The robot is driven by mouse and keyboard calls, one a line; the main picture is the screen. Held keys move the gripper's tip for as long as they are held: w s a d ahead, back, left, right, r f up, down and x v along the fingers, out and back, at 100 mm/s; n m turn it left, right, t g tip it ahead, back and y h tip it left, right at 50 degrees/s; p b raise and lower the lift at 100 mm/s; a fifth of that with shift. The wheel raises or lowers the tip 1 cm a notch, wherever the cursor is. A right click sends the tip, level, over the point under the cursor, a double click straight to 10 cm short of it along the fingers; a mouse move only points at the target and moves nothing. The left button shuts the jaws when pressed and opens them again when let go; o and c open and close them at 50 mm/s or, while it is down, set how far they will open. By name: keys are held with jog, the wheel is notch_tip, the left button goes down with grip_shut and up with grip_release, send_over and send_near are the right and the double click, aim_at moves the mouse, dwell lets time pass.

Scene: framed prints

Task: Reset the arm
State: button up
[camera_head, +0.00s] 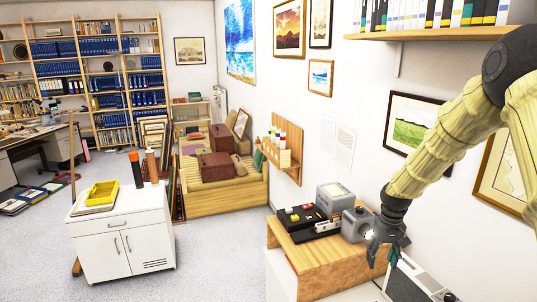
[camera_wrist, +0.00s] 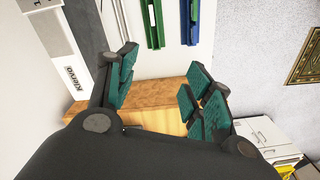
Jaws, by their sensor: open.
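My gripper (camera_head: 382,250) is at the lower right in the head view, at the end of my arm, which reaches in from the right edge. It hangs just in front of the right end of a wooden stand (camera_head: 335,268). In the wrist view my gripper (camera_wrist: 160,95) has its two teal-padded fingers spread apart, with nothing between them. The wooden stand (camera_wrist: 165,118) shows behind the fingers.
A grey box-shaped device (camera_head: 334,200) and a black device (camera_head: 302,217) stand on the wooden stand. A white machine (camera_head: 405,285) is below my gripper. A wall shelf with binders (camera_head: 430,32) and a framed green print (camera_head: 412,122) are near my arm. Floor (camera_head: 215,255) by the white cabinet (camera_head: 120,235) is clear.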

jog(key=s+a+f, duration=0.5)
jog(key=s+f, duration=0.6)
jog(key=f, duration=0.2)
jog(key=s+a+f, duration=0.5)
jog(key=s+f, duration=0.7)
jog(key=f, duration=0.1)
jog(key=s+a+f, duration=0.2)
jog(key=s, duration=1.1)
jog(key=s+a+f, duration=0.2)
jog(key=s, duration=1.1)
notch_tip(320, 180, down, 15)
jog(key=w+b, duration=0.1)
jog(key=b, duration=1.3)
jog(key=shift+d+r, duration=0.15)
jog(key=shift+d, duration=0.05)
